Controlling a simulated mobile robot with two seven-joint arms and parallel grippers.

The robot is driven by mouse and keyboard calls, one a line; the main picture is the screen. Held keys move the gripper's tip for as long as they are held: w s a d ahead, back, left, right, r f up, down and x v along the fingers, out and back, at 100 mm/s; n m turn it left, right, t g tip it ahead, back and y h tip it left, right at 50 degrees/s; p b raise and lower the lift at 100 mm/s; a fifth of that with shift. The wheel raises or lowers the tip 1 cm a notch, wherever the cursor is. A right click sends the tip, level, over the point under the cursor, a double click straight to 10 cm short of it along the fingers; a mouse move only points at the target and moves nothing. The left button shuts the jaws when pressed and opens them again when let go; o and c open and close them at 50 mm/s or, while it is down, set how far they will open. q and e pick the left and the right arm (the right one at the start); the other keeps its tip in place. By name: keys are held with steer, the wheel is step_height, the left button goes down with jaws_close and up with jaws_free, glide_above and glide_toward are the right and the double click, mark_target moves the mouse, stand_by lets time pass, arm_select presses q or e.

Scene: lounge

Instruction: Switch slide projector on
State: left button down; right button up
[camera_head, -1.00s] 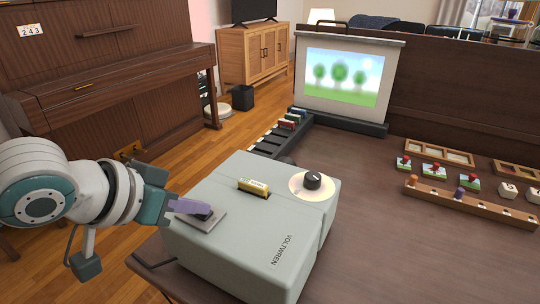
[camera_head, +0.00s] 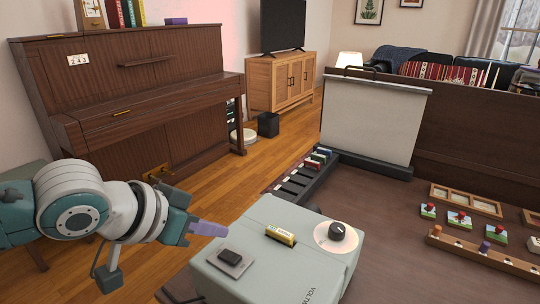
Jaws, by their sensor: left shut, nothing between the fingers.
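The slide projector (camera_head: 268,276) is a pale grey-green box on the dark table. Its top carries a black rocker switch on a metal plate (camera_head: 231,259), a yellow slide (camera_head: 280,235) in a slot, and a black knob (camera_head: 337,230) on a lit round dial. The projection screen (camera_head: 372,120) behind is blank grey-white. My left gripper (camera_head: 222,230), with purple fingertips, is shut and empty. It is above and left of the switch and apart from it. My right gripper is not in view.
A rack of slides (camera_head: 310,165) lies behind the projector. Wooden holders with small figures (camera_head: 460,220) are at the right. A brown piano (camera_head: 130,90) stands at the left, with open floor between it and the table.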

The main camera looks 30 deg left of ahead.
arm_select(q)
steer(key=p+v, duration=0.1)
steer(key=v, duration=0.8)
steer(key=shift+s+a+p, duration=0.25)
steer(key=shift+s+p, duration=0.1)
steer(key=shift+p, duration=0.05)
steer(key=shift+r, duration=0.1)
